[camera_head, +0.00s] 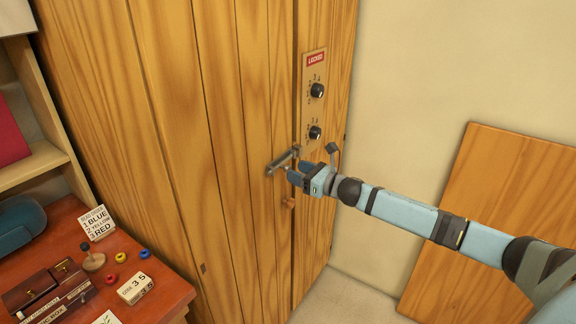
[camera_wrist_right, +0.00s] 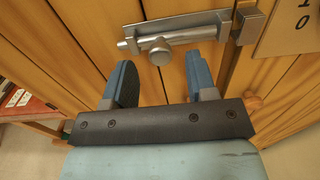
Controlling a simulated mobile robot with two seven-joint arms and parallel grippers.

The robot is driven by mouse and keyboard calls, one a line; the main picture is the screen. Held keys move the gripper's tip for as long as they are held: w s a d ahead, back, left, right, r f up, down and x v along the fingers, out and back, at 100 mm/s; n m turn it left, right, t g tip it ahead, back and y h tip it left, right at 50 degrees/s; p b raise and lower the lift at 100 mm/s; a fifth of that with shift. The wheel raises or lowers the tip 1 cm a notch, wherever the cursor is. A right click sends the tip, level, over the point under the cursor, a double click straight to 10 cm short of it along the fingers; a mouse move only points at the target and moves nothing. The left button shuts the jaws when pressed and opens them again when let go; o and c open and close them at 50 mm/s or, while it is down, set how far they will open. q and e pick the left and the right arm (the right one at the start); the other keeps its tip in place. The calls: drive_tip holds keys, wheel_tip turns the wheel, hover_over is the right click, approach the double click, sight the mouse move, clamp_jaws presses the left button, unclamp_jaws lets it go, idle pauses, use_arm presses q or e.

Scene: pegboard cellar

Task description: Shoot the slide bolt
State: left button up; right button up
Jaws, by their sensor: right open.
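The slide bolt (camera_head: 284,160) is a grey metal bar on the wooden door (camera_head: 190,130), beside the seam with the right-hand panel. In the right wrist view its rod (camera_wrist_right: 196,36) sticks out past the left end of its backplate, and a round knob (camera_wrist_right: 160,52) stands out from it. A metal keeper (camera_wrist_right: 250,24) sits to the right across the seam; the rod's right end appears short of it. My right gripper (camera_head: 296,172) is open at the bolt, its blue fingers either side of the knob in view; contact cannot be told. My left gripper is not in view.
A panel with a red LOCKED label (camera_head: 315,60) and two black dials (camera_head: 316,91) is above the bolt. A small wooden knob (camera_head: 288,203) is below it. A red-brown desk (camera_head: 165,290) with cards and small boxes stands left. A wooden board (camera_head: 500,200) leans on the right wall.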

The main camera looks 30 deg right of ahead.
drive_tip(key=shift+p+x, duration=0.35)
drive_tip(key=shift+x, duration=1.65)
